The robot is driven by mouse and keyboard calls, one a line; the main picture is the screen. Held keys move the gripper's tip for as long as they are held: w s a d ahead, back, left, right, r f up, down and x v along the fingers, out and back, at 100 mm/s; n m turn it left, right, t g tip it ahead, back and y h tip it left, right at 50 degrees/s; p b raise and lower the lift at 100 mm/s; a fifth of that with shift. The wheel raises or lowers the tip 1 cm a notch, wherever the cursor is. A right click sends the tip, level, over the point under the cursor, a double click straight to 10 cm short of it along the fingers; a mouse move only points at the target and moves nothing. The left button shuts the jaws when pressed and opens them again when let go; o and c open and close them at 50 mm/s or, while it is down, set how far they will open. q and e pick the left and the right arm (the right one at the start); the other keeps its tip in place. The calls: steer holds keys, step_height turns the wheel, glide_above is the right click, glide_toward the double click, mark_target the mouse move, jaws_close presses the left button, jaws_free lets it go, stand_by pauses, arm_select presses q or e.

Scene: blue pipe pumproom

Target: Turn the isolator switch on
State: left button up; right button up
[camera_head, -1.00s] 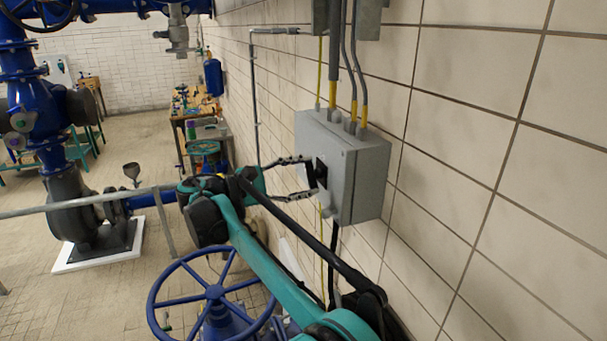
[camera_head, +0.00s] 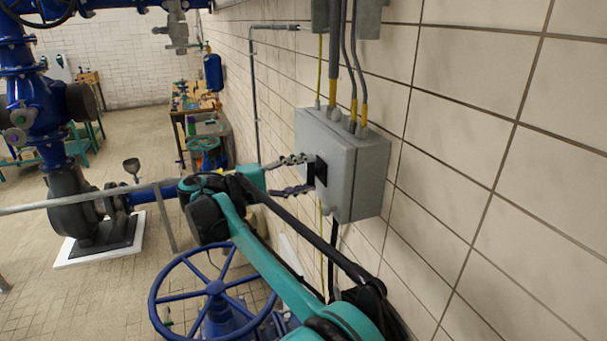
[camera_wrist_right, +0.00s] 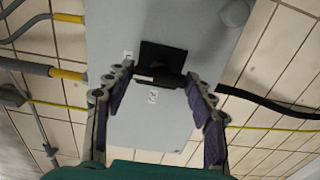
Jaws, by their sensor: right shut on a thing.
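The isolator switch (camera_head: 321,170) is black and sits on the front of a grey wall box (camera_head: 350,165). In the right wrist view its square black plate (camera_wrist_right: 163,57) and a dark handle bar (camera_wrist_right: 160,81) show, with small white labels nearby on the box. My right gripper (camera_head: 305,172) reaches the switch from the left, at the box front. In the right wrist view its fingertips (camera_wrist_right: 160,79) are on either side of the handle bar, shut on it. The exact contact is hard to see. My left gripper is not in view.
Cables with yellow ends (camera_head: 353,115) enter the box from above. A blue handwheel (camera_head: 215,290) stands below my right arm. A grey rail (camera_head: 90,198) and a blue pump with pipes (camera_head: 40,130) are at the left. The tiled wall right of the box is bare.

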stand_by(0.4)
steer(key=o, duration=1.2)
steer(key=shift+c, duration=0.2)
steer(key=v, duration=1.2)
